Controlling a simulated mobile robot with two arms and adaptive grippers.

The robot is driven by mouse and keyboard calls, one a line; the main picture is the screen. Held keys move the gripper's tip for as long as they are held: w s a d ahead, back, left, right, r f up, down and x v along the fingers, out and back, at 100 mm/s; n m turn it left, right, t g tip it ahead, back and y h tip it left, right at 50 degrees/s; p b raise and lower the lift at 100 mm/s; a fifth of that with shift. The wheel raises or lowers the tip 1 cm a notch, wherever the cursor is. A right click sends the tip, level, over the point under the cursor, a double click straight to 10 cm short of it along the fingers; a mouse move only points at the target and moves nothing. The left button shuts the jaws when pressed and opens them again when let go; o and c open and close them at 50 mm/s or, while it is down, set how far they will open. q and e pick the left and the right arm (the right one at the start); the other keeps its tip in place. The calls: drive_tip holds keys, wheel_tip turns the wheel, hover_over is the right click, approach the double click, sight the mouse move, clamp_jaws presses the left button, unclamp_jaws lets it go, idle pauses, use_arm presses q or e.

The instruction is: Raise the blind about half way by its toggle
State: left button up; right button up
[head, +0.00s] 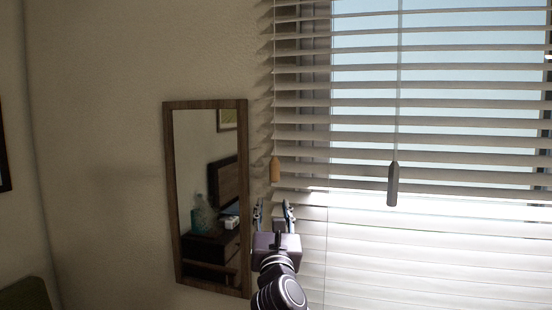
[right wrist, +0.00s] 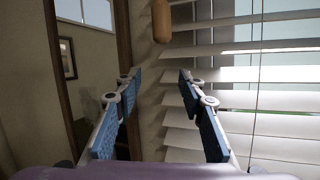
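The white slatted blind (head: 440,160) covers the window at the right in the head view. An orange-brown wooden toggle (head: 275,169) hangs at its left edge. A grey toggle (head: 393,184) hangs on a cord further right. My right gripper (head: 273,212) is open and empty, just below the wooden toggle and apart from it. In the right wrist view the wooden toggle (right wrist: 161,22) is at the top, beyond and above the open fingers (right wrist: 160,85), with the blind (right wrist: 205,120) behind to the right. My left gripper is not in view.
A wood-framed mirror (head: 174,190) hangs on the wall just left of my right gripper; its frame (right wrist: 65,80) is also close in the right wrist view. A thin cord (head: 327,235) hangs in front of the blind. The wall left of the mirror is mostly bare.

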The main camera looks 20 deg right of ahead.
drive_tip(key=n+t+h, duration=0.1)
approach(275, 170)
drive_tip(key=x, duration=0.4)
drive_tip(key=shift+w+r+p, duration=0.15)
drive_tip(key=shift+r+p, duration=0.15)
drive_tip(key=shift+p, duration=0.05)
drive_tip(key=p+x, duration=0.2)
drive_tip(key=x, duration=0.3)
drive_tip(key=shift+w+d, duration=0.15)
drive_tip(key=shift+w, duration=0.3)
drive_tip(key=shift+w+d+r, duration=0.1)
drive_tip(key=shift+w+r, duration=0.05)
drive_tip(key=shift+w, duration=0.4)
drive_tip(key=shift+c, duration=0.7)
clamp_jaws()
